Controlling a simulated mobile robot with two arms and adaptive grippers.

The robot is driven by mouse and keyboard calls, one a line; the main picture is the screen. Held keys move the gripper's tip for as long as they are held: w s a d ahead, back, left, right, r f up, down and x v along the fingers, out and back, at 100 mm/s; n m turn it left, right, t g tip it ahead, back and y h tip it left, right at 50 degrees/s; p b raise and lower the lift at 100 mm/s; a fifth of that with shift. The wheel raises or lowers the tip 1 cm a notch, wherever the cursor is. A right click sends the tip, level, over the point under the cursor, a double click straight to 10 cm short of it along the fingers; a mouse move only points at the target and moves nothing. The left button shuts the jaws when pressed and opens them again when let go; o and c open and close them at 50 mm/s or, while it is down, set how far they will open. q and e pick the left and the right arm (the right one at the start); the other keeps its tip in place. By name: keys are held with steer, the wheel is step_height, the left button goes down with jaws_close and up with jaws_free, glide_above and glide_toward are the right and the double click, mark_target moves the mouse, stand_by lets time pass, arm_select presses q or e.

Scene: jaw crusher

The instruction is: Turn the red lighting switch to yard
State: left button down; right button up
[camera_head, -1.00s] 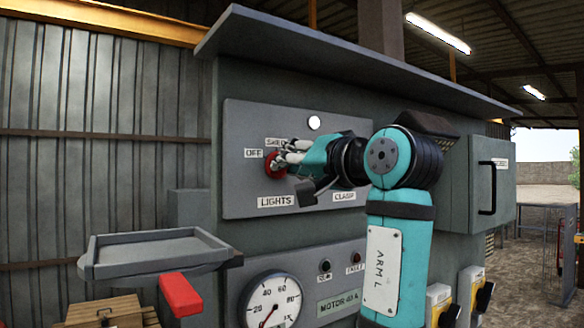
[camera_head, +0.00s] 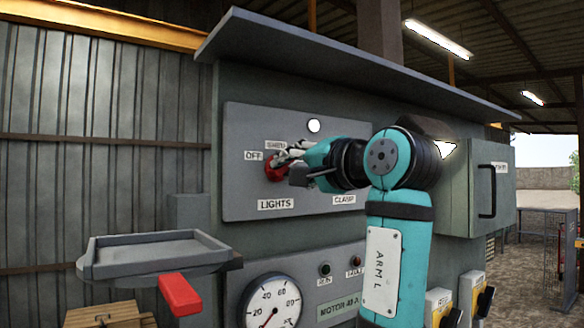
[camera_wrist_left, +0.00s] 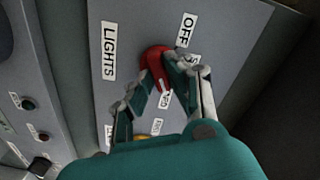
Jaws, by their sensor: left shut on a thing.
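The red lighting switch (camera_head: 273,167) is on the upper grey panel, above the LIGHTS label (camera_head: 276,204) and beside the OFF (camera_head: 254,155) and SHED (camera_head: 275,145) labels. My left gripper (camera_head: 284,164) reaches in from the right and is shut on the switch knob. In the left wrist view, the red knob (camera_wrist_left: 156,62) sits between the fingertips, near the LIGHTS (camera_wrist_left: 109,51) and OFF (camera_wrist_left: 185,30) labels. The gripper hides part of the dial, and I cannot read a yard label. I cannot tell exactly where the knob points. My right gripper is out of view.
A CLAMP label (camera_head: 344,199) is right of LIGHTS, partly behind my arm. A gauge (camera_head: 271,304) and small buttons are below. A cabinet door handle (camera_head: 487,190) is at right.

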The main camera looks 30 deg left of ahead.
arm_select(q)
steer(key=shift+r, duration=0.2)
steer(key=c, duration=1.6)
jaws_free()
steer(key=o, duration=0.3)
steer(key=shift+w+a+f, duration=0.1)
steer(key=shift+f, duration=0.05)
steer(key=v, duration=1.2)
steer(key=shift+f, duration=0.1)
